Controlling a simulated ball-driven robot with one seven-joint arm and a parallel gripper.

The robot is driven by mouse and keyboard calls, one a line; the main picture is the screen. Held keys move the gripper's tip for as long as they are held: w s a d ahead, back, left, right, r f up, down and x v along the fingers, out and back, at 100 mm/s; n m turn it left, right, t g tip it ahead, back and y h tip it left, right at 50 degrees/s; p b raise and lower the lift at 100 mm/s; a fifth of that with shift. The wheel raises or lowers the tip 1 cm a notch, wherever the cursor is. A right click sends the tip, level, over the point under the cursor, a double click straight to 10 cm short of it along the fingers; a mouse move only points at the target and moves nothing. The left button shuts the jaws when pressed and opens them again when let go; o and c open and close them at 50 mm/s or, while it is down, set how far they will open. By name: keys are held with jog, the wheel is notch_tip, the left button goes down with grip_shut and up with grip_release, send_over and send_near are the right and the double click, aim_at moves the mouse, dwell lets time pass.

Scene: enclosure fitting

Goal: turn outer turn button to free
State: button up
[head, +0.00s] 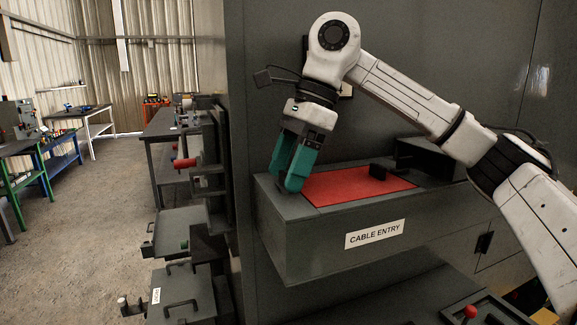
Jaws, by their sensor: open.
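My gripper (286,184) has teal fingers that point down over the left end of the grey box labelled CABLE ENTRY (330,237). The fingers look close together from this side, with the tips at or just above the box's top near its front left corner. A red panel (350,186) lies in the box's top, right of the fingers.
A tall grey cabinet wall (400,60) rises behind the box. A dark raised part (420,154) stands at the box's back right. Left of the box are shelves with a red handle (184,163) and a grey drawer (183,292). Open floor (75,240) lies farther left.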

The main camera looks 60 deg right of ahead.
jog(key=v, duration=1)
jog(key=shift+d+r, duration=0.15)
jog(key=shift+r, duration=0.2)
jog(key=shift+s, duration=0.1)
